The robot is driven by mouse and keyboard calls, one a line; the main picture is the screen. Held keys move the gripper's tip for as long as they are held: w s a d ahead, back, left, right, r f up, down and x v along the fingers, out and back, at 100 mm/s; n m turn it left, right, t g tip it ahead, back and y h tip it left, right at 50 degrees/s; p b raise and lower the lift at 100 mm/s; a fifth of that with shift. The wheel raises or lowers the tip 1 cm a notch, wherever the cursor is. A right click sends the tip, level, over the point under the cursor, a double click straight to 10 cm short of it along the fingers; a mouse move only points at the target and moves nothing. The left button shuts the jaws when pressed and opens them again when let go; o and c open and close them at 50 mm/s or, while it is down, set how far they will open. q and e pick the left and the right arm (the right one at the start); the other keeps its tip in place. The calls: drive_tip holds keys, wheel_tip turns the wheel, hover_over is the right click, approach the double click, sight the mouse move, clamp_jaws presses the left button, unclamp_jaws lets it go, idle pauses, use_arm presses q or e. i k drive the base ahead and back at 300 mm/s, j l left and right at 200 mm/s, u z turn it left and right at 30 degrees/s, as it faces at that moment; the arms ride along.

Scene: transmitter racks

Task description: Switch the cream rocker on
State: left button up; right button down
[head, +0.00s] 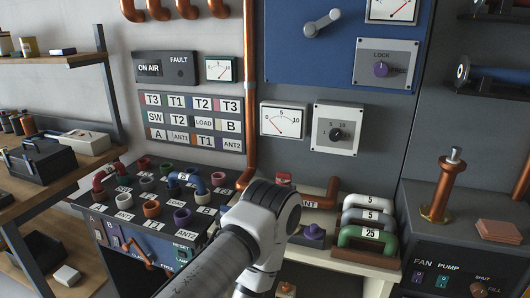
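I cannot make out a cream rocker for certain. On the right cabinet's front, under the labels FAN and PUMP, sit a small purple rocker (417,278) and a small green rocker (442,281). The sloped desk's lower front panel (135,240) carries small controls and labels, partly hidden by my arm. One white and grey arm of mine comes in from the lower left, bends at bottom centre and runs down out of the frame. Its gripper does not show. My other gripper does not show either.
The desk top (120,207) holds several coloured sockets and plug links. A copper post (442,190) stands on the right cabinet. Wooden shelves (60,150) stand at left.

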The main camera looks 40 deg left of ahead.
sight(98, 234)
drive_tip(key=u, duration=2.35)
